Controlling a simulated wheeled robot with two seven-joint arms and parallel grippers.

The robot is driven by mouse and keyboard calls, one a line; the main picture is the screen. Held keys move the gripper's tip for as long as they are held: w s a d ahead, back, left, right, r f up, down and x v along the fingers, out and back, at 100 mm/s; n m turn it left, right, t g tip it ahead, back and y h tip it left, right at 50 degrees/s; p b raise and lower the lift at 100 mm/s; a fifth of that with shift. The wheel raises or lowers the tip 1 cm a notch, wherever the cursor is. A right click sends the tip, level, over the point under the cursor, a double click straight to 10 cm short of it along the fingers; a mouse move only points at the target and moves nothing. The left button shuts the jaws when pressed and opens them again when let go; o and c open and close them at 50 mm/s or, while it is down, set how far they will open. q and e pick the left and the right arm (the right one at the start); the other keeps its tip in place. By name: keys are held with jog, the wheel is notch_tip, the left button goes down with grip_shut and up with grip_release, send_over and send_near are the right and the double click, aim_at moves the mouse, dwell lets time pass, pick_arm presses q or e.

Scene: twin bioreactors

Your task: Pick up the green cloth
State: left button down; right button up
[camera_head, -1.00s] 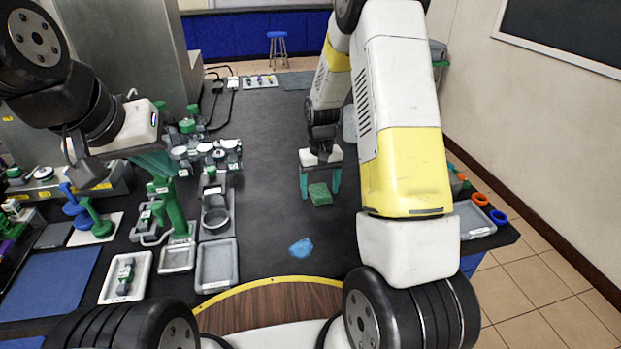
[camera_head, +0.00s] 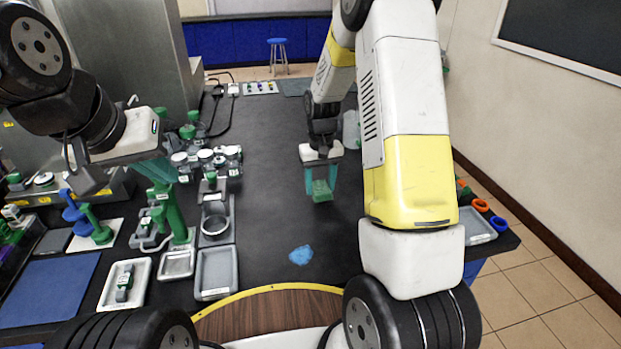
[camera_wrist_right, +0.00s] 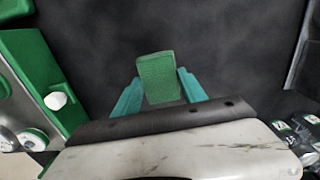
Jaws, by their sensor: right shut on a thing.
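The green cloth (camera_head: 322,191) is a small folded block over the dark bench top, right of the middle in the head view. My right gripper (camera_head: 321,180) is shut on it, with a teal finger on each side. In the right wrist view the cloth (camera_wrist_right: 158,80) sits between the two teal fingertips (camera_wrist_right: 160,88). I cannot tell whether it still touches the bench. My left gripper (camera_head: 158,168) hangs above the green and white equipment at the left; its finger opening is unclear.
A blue cloth (camera_head: 301,255) lies on the bench near the wooden front edge. Grey trays (camera_head: 216,272) and jars (camera_head: 205,157) crowd the left side. A grey tray (camera_head: 478,228) and orange and blue rings (camera_head: 481,205) are at the right edge.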

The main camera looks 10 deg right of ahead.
jog(key=s+a, duration=0.3)
jog(key=s, duration=0.1)
jog(key=s+a+r, duration=0.1)
jog(key=s+a, duration=0.1)
jog(key=s, duration=0.3)
jog(key=s+a, duration=0.3)
jog(key=s, duration=0.1)
jog(key=shift+s+a+r, duration=0.25)
jog(key=shift+a, duration=0.1)
jog(key=o, duration=0.8)
jog(key=shift+c, duration=0.2)
jog(key=c, duration=0.6)
